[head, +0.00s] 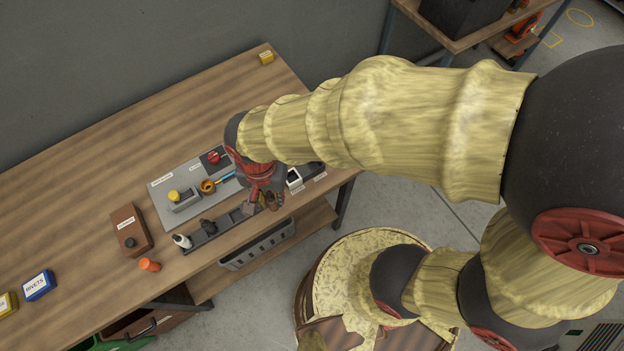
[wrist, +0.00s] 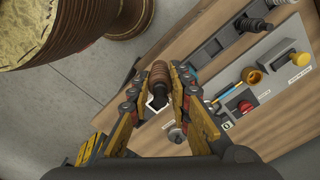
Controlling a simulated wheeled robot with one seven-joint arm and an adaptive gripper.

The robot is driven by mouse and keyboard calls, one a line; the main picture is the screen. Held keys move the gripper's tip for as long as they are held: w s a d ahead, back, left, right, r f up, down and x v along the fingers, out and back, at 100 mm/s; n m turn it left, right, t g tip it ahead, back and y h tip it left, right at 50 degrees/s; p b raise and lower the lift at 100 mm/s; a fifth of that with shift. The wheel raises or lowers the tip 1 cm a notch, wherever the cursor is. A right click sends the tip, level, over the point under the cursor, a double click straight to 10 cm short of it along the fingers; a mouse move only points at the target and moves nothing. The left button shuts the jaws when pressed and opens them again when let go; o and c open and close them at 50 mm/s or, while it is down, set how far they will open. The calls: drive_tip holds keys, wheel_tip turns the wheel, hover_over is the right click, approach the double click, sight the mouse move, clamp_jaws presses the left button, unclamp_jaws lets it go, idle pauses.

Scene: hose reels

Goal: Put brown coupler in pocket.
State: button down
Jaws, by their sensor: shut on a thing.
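The brown coupler (wrist: 160,72) is between my gripper's (wrist: 161,78) fingers in the wrist view, with a dark end below its ribbed brown part. My gripper is shut on it. In the head view my gripper (head: 261,203) hangs over the front edge of the workbench, and the coupler (head: 272,202) shows only as a small brown patch at the fingertips. A white-edged pocket (head: 294,178) stands just right of the gripper there. In the wrist view this white edge (wrist: 151,101) lies partly behind the coupler and finger. I cannot tell the coupler's height above it.
A dark rack (head: 220,232) with black fittings runs along the bench front. Behind it a grey panel (head: 165,205) carries a yellow knob, a brass ring and a red knob. A brown box (head: 131,229), a white bottle (head: 181,241) and an orange cap (head: 149,265) stand left.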

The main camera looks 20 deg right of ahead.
drive_tip(key=shift+s+d, duration=0.1)
drive_tip(key=shift+d, duration=0.2)
drive_tip(key=shift+a+m, duration=0.1)
drive_tip(key=shift+m, duration=0.3)
drive_tip(key=w+d+f+b, duration=0.1)
drive_tip(key=w+d+f, duration=0.4)
drive_tip(key=w, duration=0.3)
drive_tip(key=b, duration=0.1)
hover_over(292, 181)
drive_tip(key=shift+f, duration=4.05)
drive_tip(key=c, duration=1.6)
unclamp_jaws()
drive_tip(key=shift+f+b, duration=0.1)
drive_tip(key=shift+b, duration=0.2)
drive_tip(key=shift+c, duration=0.2)
